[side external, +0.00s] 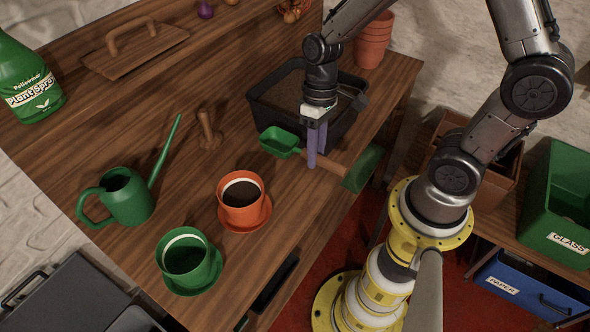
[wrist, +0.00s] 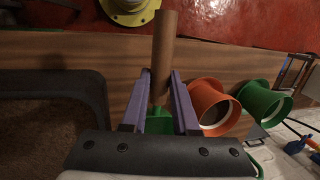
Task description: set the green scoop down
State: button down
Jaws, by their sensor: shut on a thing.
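The green scoop (side external: 280,142) has a small square green bowl and a brown handle (side external: 333,164). My gripper (side external: 315,155) has purple fingers pointing down, shut on the scoop's handle near the bowl. In the wrist view the handle (wrist: 166,40) runs out past the fingertips of my gripper (wrist: 161,80). Part of the green bowl (wrist: 160,121) shows between the fingers; the rest is hidden. The scoop is over the wooden table near its right edge. I cannot tell whether it touches the tabletop.
A black tray of soil (side external: 262,108) stands just behind the scoop. An orange cup (side external: 228,214), a green cup (side external: 171,279) and a green watering can (side external: 126,206) stand to the left. A small wooden tool (side external: 208,130) is nearby. Bare tabletop (side external: 300,190) lies in front of the scoop.

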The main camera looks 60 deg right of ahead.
jog(key=w+f, duration=0.1)
jog(key=f, duration=0.1)
jog(key=w+f, duration=0.1)
jog(key=w, duration=0.1)
jog(key=w+f, duration=0.1)
jog(key=f, duration=0.1)
jog(key=shift+w+a+f, duration=0.2)
jog(key=shift+a+f, duration=0.1)
jog(key=shift+w+f, duration=0.1)
jog(key=shift+f, duration=1.5)
jog(key=c, duration=0.7)
grip_release()
jog(key=shift+f, duration=0.15)
